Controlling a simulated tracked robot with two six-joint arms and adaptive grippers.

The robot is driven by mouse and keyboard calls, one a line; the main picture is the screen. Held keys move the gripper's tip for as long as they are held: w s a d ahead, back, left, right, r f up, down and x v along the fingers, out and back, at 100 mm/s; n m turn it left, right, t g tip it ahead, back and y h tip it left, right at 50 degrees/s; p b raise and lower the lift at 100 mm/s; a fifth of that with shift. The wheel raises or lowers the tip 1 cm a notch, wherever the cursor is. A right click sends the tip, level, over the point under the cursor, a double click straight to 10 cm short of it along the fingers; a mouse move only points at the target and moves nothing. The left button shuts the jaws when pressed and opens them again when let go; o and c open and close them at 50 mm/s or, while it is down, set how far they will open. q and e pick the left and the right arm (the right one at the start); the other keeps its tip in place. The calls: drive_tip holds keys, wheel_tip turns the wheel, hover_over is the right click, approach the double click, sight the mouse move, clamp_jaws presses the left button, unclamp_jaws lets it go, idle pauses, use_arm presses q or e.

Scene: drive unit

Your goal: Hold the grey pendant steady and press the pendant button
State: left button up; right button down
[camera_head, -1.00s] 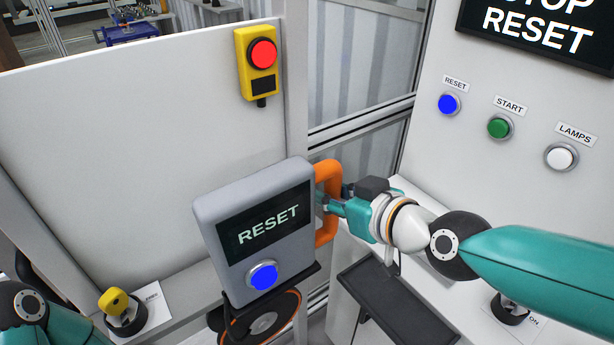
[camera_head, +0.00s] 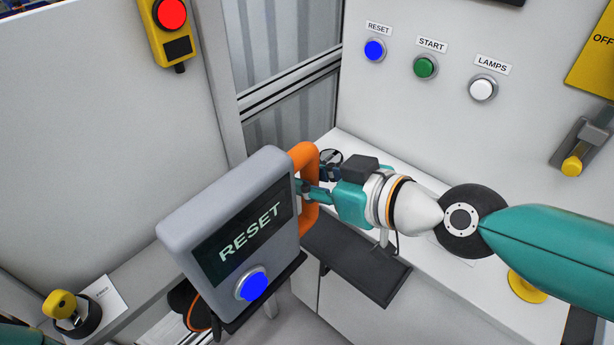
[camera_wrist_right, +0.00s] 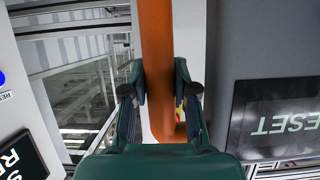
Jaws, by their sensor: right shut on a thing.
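The grey pendant (camera_head: 178,232) stands tilted at the centre left of the head view, with a dark screen reading RESET (camera_head: 248,232) and a blue pendant button (camera_head: 252,286) below it. Its orange handle (camera_head: 309,222) is on its right side. My right gripper (camera_head: 308,194) is shut on that handle. The right wrist view shows the fingers (camera_wrist_right: 163,90) on both sides of the orange handle (camera_wrist_right: 156,40). Of my left arm only a small teal piece shows at the lower left edge of the head view; its gripper is out of view.
The wall panel at right has blue RESET (camera_head: 374,50), green START (camera_head: 425,67) and white LAMPS (camera_head: 482,89) buttons. A yellow box with a red button (camera_head: 172,15) is at upper left. A yellow knob (camera_head: 60,304) sits at lower left. A dark tray (camera_head: 355,262) lies below my right arm.

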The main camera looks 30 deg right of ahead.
use_arm(q)
wheel_tip(320, 180, down, 5)
drive_tip(key=b, duration=0.5)
use_arm(e)
drive_tip(key=x, duration=0.7)
drive_tip(key=r+x, duration=0.1)
drive_tip(key=x, duration=1.3)
drive_tip(key=shift+w+a+r, duration=0.1)
drive_tip(key=shift+w+r, duration=0.2)
drive_tip(key=shift+w, duration=0.1)
use_arm(q)
drive_tip(key=shift+f, duration=0.2)
use_arm(e)
drive_tip(key=shift+f, duration=0.1)
drive_tip(key=shift+s+f, duration=0.1)
drive_tip(key=shift+f, duration=0.05)
use_arm(q)
drive_tip(key=shift+c, duration=0.2)
clamp_jaws()
